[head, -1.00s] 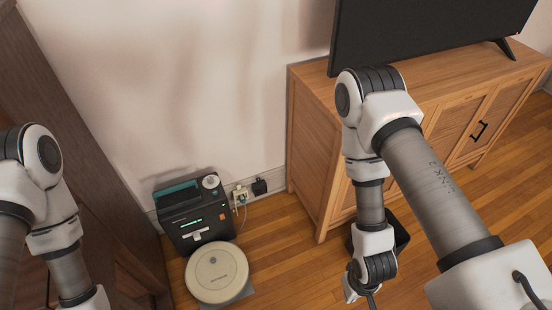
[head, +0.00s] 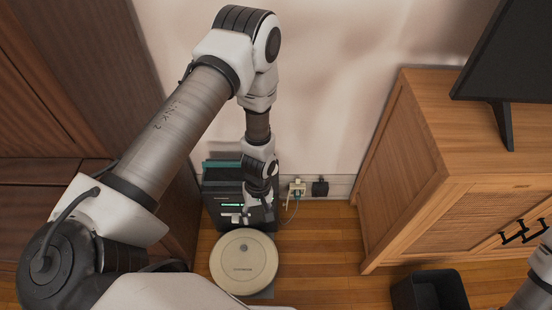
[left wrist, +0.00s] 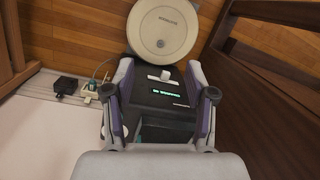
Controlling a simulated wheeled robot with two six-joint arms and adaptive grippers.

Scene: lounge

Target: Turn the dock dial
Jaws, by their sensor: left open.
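The black dock (head: 222,190) stands on the floor against the wall, with a teal strip on top and a lit green display. It also shows between my fingers in the left wrist view (left wrist: 165,115). My left gripper (head: 258,208) is in front of the dock's right part, pointing down. In the left wrist view its two fingers (left wrist: 159,72) are spread apart with nothing held between them. The dial is hidden behind my left gripper in the head view, and I cannot make it out clearly in the wrist view.
A round cream robot vacuum (head: 243,262) lies in front of the dock. A wall outlet with plugs (head: 297,188) and a black adapter (head: 320,187) are to its right. A wooden cabinet (head: 400,190) and a black bin (head: 430,290) stand further right. Dark wooden furniture (head: 60,90) is on the left.

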